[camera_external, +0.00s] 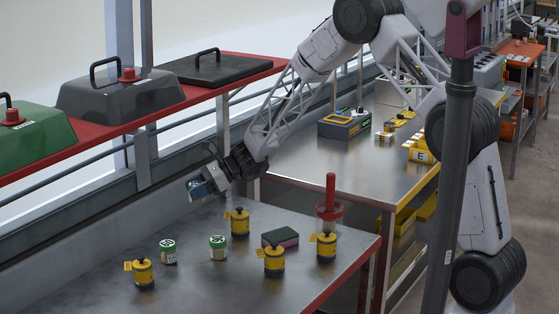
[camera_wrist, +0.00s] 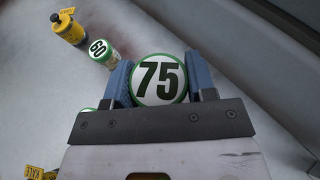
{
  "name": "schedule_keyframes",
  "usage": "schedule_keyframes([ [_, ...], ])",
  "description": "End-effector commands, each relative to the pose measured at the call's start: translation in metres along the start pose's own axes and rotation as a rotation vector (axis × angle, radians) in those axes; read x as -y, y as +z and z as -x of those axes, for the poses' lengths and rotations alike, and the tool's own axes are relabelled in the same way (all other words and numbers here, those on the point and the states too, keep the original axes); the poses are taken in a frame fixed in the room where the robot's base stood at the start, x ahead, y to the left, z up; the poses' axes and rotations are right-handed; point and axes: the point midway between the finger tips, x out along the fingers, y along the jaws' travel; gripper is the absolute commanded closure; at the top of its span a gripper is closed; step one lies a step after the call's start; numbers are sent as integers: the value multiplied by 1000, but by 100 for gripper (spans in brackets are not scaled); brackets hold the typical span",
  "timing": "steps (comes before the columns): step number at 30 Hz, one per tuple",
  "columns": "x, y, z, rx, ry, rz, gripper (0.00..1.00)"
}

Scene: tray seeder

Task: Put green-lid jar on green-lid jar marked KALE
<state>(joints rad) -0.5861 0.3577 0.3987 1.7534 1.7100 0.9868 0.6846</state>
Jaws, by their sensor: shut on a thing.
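My gripper (camera_external: 199,188) is over the back left of the steel table. In the wrist view my gripper (camera_wrist: 161,82) has its blue fingers on both sides of a green-lid jar (camera_wrist: 160,78) marked 75. Another green-lid jar (camera_wrist: 102,50), its lid reading 60 upside down, stands beyond. A sliver of a green lid (camera_wrist: 88,110) shows at my left finger. In the external view two green-lid jars (camera_external: 168,251) (camera_external: 218,247) stand upright on the table. A yellow tag reading KALE (camera_wrist: 34,172) shows at the wrist view's lower left; what it marks is mostly hidden.
Several yellow canisters with tags (camera_external: 143,272) (camera_external: 239,222) (camera_external: 274,260) (camera_external: 326,246) stand around the jars. The front left table is clear.

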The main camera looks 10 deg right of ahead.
Motion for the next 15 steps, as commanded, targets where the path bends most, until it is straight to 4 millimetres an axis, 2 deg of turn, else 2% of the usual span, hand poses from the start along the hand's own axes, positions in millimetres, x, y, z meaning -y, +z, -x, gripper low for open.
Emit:
schedule_keyframes([
  [3,-36,5,-4,1,13,5,78],
  [15,-152,10,-8,0,48,19,78],
])
